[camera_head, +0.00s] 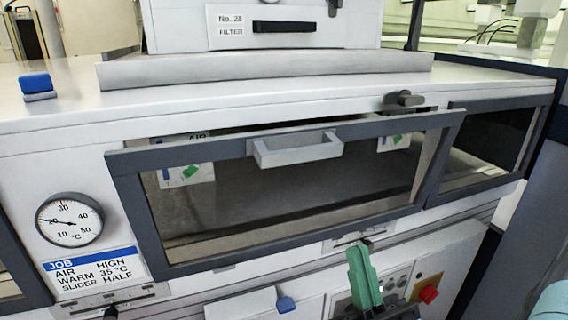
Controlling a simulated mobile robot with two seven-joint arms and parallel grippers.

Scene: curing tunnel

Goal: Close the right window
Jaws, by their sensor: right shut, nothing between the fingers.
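A wide window (135,215) with a dark grey frame and a pale bar handle (297,150) fills the middle of the head view. A dark gap shows above its top rail, so it stands out from the white housing there. Another grey-framed window (490,142) at the far right looks about flush with the housing. Which of them the task calls the right window I cannot tell. My right gripper (359,254), with green fingers, is shut and empty below the middle window's lower rail, in front of the lower panel. It is well below the handle. My left gripper is not in view.
A dark grey latch knob (403,98) sits above the window's top right. A dial gauge (70,220) and a job label (95,270) are at left. A red button (428,294) and a blue tab (285,304) are on the lower front. A blue block (36,84) lies on top.

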